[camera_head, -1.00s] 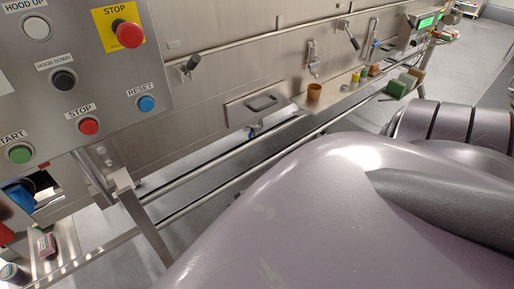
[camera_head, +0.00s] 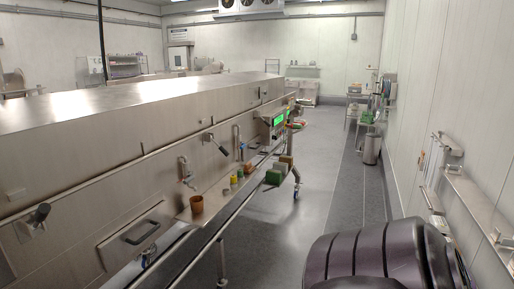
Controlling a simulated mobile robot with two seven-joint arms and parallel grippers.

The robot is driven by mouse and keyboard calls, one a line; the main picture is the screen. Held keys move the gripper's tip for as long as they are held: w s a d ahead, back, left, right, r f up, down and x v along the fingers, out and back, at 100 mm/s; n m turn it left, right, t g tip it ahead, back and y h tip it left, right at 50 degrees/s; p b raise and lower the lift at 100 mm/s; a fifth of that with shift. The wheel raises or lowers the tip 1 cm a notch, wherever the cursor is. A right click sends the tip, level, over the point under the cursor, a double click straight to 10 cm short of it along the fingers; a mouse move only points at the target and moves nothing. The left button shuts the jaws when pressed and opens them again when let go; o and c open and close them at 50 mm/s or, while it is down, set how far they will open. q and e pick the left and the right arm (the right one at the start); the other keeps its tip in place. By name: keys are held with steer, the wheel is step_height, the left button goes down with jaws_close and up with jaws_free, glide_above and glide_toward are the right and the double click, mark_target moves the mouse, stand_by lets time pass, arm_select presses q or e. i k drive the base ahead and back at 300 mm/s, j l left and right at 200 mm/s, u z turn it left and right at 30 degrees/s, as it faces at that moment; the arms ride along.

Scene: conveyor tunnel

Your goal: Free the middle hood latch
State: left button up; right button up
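The long steel tunnel hood (camera_head: 130,125) runs from the lower left toward the back. Several fittings sit along its front: a dark-handled latch (camera_head: 40,213) at the near left, an upright steel fitting (camera_head: 184,172), a second dark-handled latch (camera_head: 215,143), and another upright steel fitting (camera_head: 238,142) farther off. Which of these is the middle hood latch I cannot tell for sure. The second dark handle slants down to the right. Neither gripper is in view; only a ribbed part of my own body shows at the lower right.
A shelf along the tunnel holds an orange-brown cup (camera_head: 196,204) and small coloured items. Green blocks (camera_head: 273,176) stand beyond. A panel with a green display (camera_head: 277,120) juts out farther along. A recessed handle (camera_head: 141,231) is at near left.

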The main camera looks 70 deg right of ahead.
mark_target(221, 149)
steer(key=l+z, duration=0.35)
steer(key=i+l+z, duration=0.2)
steer(key=l+z, duration=0.15)
steer(key=i+l+z, duration=0.15)
steer(key=l, duration=0.25)
steer(key=i+l+z, duration=0.15)
steer(key=l, duration=0.3)
steer(key=i+l, duration=0.25)
steer(key=l, duration=0.15)
steer(key=i+l, duration=0.25)
steer(key=l, duration=0.2)
steer(key=i+l+z, duration=0.1)
steer(key=i+l, duration=0.15)
steer(key=l, duration=0.15)
steer(key=i+l, duration=0.3)
steer(key=i+j+z, duration=0.2)
steer(key=i, duration=0.05)
